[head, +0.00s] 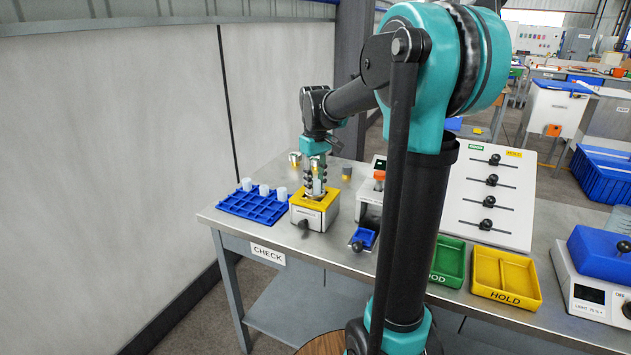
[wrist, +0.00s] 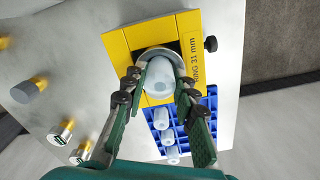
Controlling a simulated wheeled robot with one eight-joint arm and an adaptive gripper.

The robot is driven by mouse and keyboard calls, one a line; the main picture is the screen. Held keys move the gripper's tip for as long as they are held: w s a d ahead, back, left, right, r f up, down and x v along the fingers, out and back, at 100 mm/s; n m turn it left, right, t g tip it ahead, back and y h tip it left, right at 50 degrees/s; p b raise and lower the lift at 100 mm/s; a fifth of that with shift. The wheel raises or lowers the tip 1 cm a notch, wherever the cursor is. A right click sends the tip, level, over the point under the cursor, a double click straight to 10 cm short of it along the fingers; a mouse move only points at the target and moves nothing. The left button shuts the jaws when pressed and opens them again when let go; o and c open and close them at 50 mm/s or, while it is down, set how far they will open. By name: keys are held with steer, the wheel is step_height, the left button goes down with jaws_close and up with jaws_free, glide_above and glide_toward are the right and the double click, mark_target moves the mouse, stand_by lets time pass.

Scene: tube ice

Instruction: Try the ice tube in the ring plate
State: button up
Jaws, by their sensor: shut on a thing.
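The ring plate (head: 327,204) is a yellow top on a metal block on the bench; the wrist view shows it (wrist: 190,40) labelled "RING 31 mm", with a metal ring around its hole. My gripper (head: 316,188) points down over it. In the wrist view my gripper (wrist: 157,85) is shut on a whitish, translucent ice tube (wrist: 160,75). The tube is lined up with the ring; its lower end is hidden, so I cannot tell how deep it sits.
A blue rack (head: 238,208) with several ice tubes (head: 264,190) stands left of the ring plate. To the right are a device with an orange knob (head: 379,175), a green tray (head: 449,262), a yellow HOLD tray (head: 505,278) and a white board (head: 490,200).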

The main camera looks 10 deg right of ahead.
mark_target(315, 181)
stand_by(0.3)
steer(key=o, duration=1)
steer(key=shift+o, duration=0.2)
steer(key=shift+r, duration=0.1)
step_height(315, 181, up, 12)
